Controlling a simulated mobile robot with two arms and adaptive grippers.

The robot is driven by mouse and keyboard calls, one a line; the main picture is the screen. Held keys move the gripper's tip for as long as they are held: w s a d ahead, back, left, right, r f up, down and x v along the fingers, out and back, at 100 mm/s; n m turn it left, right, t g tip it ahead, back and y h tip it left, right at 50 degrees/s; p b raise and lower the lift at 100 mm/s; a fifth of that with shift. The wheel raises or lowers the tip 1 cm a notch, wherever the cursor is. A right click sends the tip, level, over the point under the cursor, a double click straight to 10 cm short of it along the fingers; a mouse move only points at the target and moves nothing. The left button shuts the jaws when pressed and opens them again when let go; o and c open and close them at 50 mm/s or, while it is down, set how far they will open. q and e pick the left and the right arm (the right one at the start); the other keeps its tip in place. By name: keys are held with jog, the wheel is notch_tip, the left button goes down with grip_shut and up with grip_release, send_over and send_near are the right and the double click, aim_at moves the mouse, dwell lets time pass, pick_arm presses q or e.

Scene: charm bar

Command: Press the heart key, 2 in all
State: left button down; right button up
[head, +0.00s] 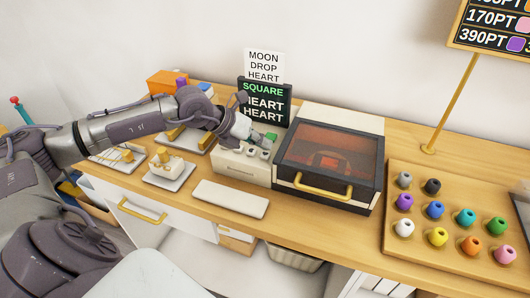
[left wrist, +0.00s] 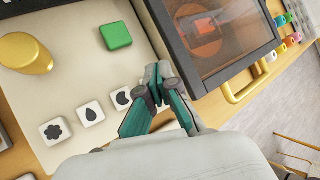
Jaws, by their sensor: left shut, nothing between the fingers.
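A cream key box (head: 234,166) stands on the counter beside the dark-lidded oven. In the left wrist view its top (left wrist: 60,90) carries white keys: a flower key (left wrist: 55,131), a drop key (left wrist: 90,114) and a dark-marked key (left wrist: 121,97) partly covered by my gripper. No heart mark shows; any key under the fingers is hidden. My left gripper (head: 258,143) is shut and empty, over the right end of the key row; its fingers show in the left wrist view (left wrist: 156,82). I cannot tell whether it touches a key. My right gripper is not in view.
A green button (left wrist: 116,36) and a gold knob (left wrist: 25,54) sit on the box. A black sign (head: 264,104) reads SQUARE in green, HEART, HEART. The oven (head: 330,160) is close on the right. A white slab (head: 231,198) lies in front.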

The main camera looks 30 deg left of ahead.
aim_at(262, 154)
pick_arm(q)
jog(key=shift+r+p, duration=1.35)
jog(key=shift+r, duration=1.15)
jog(key=shift+a+f, duration=0.1)
